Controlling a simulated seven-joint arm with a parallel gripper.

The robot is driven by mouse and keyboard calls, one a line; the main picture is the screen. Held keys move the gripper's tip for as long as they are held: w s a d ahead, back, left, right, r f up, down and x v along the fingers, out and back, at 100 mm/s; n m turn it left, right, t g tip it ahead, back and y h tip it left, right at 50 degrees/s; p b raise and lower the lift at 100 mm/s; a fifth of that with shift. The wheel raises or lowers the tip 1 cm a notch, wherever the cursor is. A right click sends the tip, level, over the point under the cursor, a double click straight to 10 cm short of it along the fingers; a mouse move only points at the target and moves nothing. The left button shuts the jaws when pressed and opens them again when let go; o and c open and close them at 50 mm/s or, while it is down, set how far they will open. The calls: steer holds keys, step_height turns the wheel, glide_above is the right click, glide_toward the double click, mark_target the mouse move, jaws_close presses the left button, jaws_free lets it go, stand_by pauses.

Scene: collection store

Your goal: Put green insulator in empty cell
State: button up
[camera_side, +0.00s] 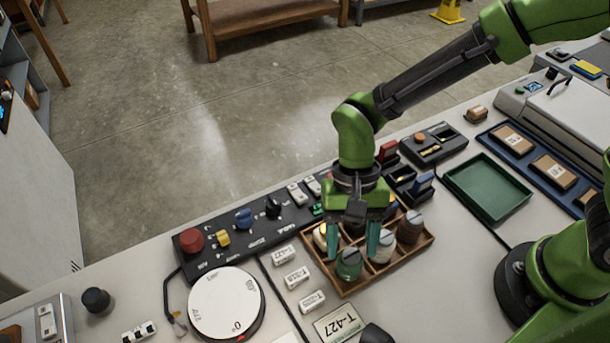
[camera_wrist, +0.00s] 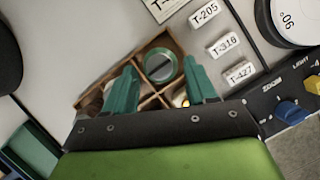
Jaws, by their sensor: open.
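The green insulator (camera_side: 348,264) stands in the front-left cell of a wooden divided box (camera_side: 345,291). In the wrist view the insulator (camera_wrist: 160,67) shows from above as a round grey-green top, with the box rim (camera_wrist: 142,46) around it. My gripper (camera_side: 352,250) points down over the box and is open. In the wrist view its teal fingertips (camera_wrist: 159,65) are on either side of the insulator; I cannot tell if they touch it. A white insulator (camera_side: 382,246), a brown one (camera_side: 410,228) and a cream one (camera_side: 320,237) stand in other cells. My gripper hides part of the box, so no empty cell is clear.
A black control panel (camera_side: 250,238) with knobs runs behind the box. White label blocks (camera_side: 297,278) and a round white dial (camera_side: 226,303) are left. A green tray (camera_side: 488,188) and a blue tray (camera_side: 541,168) with cartons are right.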

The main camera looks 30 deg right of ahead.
steer(key=v, duration=0.9)
steer(key=s+d+r+t, duration=0.1)
steer(key=d+r+t, duration=0.2)
steer(key=d, duration=0.4)
steer(key=s+d+r+n+t, duration=0.1)
steer(key=d+r+t, duration=0.3)
steer(key=d, duration=0.3)
steer(key=s+d+r+t, duration=0.1)
steer(key=d+r+t, duration=0.2)
steer(key=d, duration=0.4)
steer(key=shift+d+r+t, duration=0.2)
steer(key=shift+d+t, duration=0.15)
steer(key=shift+t, duration=0.25)
